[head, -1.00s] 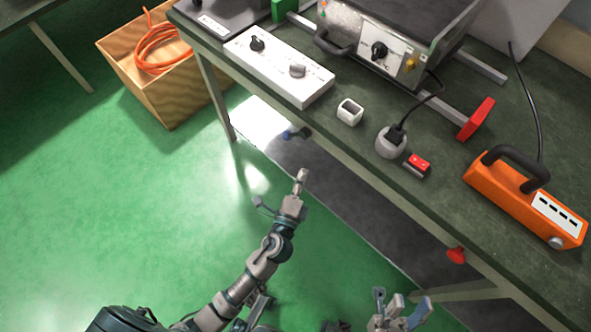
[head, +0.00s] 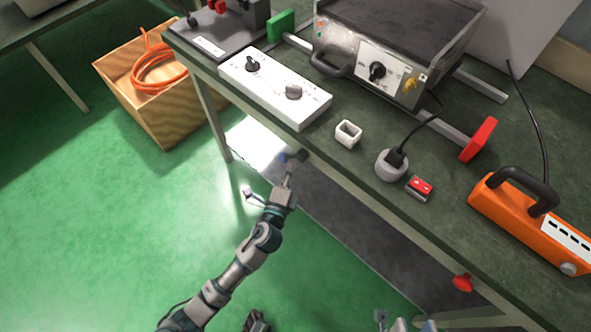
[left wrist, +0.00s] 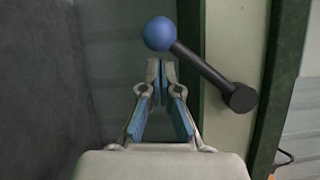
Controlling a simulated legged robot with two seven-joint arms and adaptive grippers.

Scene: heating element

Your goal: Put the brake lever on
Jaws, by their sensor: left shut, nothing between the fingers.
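The brake lever is a black rod with a blue ball at its end (left wrist: 158,33). It sits at the front side of the workbench, and its black pivot end (left wrist: 240,98) is against the pale panel. In the head view the lever (head: 302,155) is small, below the bench's front edge. My left gripper (head: 289,172) is just below the lever there. In the left wrist view its fingertips (left wrist: 161,68) are together and empty, just short of the blue ball, with no clear contact. My right gripper (head: 405,321) is at the bottom edge, mostly cut off, its visible tips apart.
A red knob (head: 463,283) is below the edge.

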